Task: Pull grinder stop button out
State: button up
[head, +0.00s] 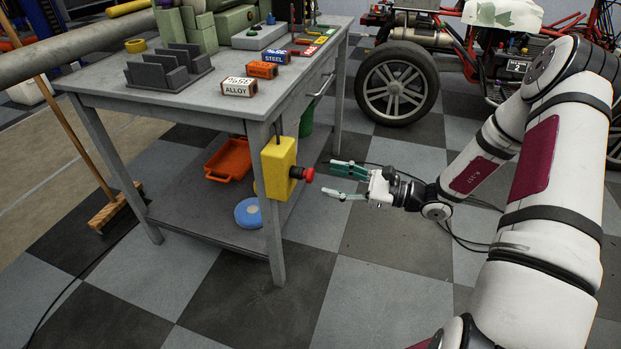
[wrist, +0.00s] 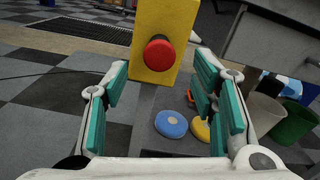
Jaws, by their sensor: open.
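The stop button (head: 308,174) is a red mushroom head on a yellow box (head: 278,168) fixed to the front leg of the grey workbench. In the wrist view the red button (wrist: 159,55) shows on the yellow box (wrist: 167,20), ahead of my fingers and above the middle. My gripper (head: 336,180) is open and empty, with green-padded fingers. It is just right of the button in the head view, with a small gap between them. In the wrist view my gripper's fingers (wrist: 160,100) stand left and right of the button's line, not touching it.
The workbench (head: 190,97) carries a slotted grey block (head: 170,68) and labelled ALLOY (head: 239,87) and STEEL (head: 262,70) blocks. An orange tray (head: 228,160) and blue disc (head: 248,212) lie on its lower shelf. A wheeled buggy (head: 400,85) stands behind. Checkered floor around my gripper is mostly clear, with cables.

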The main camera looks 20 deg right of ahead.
aim_at(313, 176)
jog(key=b+x, duration=0.1)
jog(key=x, duration=0.5)
jog(key=shift+w+a+b, duration=0.2)
jog(key=shift+a+b, duration=0.05)
jog(key=shift+b, duration=0.05)
grip_shut()
